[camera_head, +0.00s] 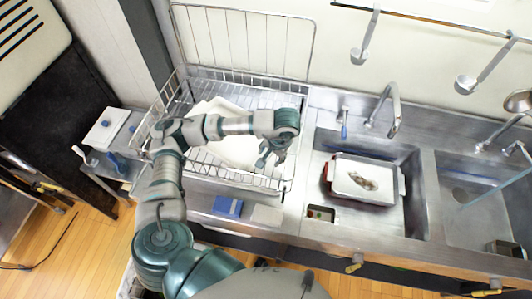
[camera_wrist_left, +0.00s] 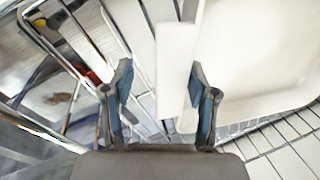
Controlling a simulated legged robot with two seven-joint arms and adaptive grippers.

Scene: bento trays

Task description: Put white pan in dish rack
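The white pan (camera_head: 235,152) lies inside the wire dish rack (camera_head: 240,83), partly hidden under my left arm. In the left wrist view, its broad white body (camera_wrist_left: 260,60) fills the right side and its pale handle (camera_wrist_left: 176,70) points down between my fingers. My left gripper (camera_head: 272,156) is over the right part of the rack, by the handle. In the wrist view, its two blue fingers (camera_wrist_left: 161,85) stand apart, with the handle nearer the right finger and a gap at the left. My right gripper is out of view.
A white tray (camera_head: 350,191) with brownish contents and a red item beneath it sits in the sink (camera_head: 412,210) right of the rack. A faucet (camera_head: 393,100) stands behind. A blue sponge-like block (camera_head: 228,207) lies on the front counter. Ladles (camera_head: 362,45) hang from a rail.

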